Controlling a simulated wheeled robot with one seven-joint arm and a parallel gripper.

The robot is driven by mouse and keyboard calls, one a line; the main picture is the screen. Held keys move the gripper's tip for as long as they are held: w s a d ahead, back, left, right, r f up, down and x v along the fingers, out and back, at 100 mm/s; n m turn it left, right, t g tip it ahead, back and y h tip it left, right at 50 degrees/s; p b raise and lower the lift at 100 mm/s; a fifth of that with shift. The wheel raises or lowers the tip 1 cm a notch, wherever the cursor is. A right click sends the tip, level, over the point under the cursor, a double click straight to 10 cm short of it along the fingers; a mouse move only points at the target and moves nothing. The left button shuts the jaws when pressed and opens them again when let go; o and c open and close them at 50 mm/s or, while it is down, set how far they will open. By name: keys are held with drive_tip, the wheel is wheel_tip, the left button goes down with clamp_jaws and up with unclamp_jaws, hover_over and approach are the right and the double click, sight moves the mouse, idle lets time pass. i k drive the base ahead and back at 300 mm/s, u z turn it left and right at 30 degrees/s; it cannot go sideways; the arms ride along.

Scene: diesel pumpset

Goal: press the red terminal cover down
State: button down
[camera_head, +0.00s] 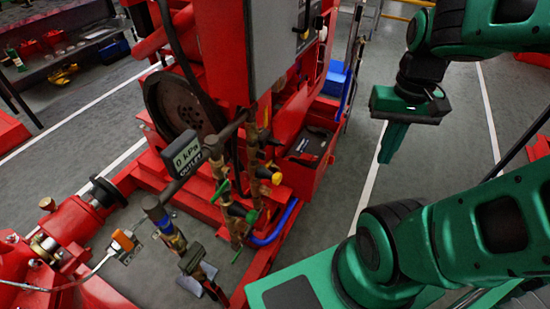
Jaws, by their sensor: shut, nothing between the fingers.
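My gripper (390,150) hangs from my green arm at the upper right, pointing down with its fingers together and nothing between them. It is over the grey floor, to the right of the pumpset and apart from it. A dark battery-like block (309,146) sits in a red tray (296,178) on the pumpset's right side, left of my gripper. A small reddish patch shows on its top, but it is too small to tell whether it is the terminal cover or whether it is raised.
The red pumpset carries a grey cabinet (275,45), a flywheel (183,107), a gauge reading 0 kPa (186,154), and valves with yellow and green handles. A blue box (334,79) stands behind the tray. Bare floor lies between the tray and my gripper.

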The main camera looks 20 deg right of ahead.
sight(307, 159)
drive_tip(key=u, duration=2.25)
drive_tip(key=k, duration=1.25)
drive_tip(key=z, duration=2.15)
drive_tip(key=i, duration=1)
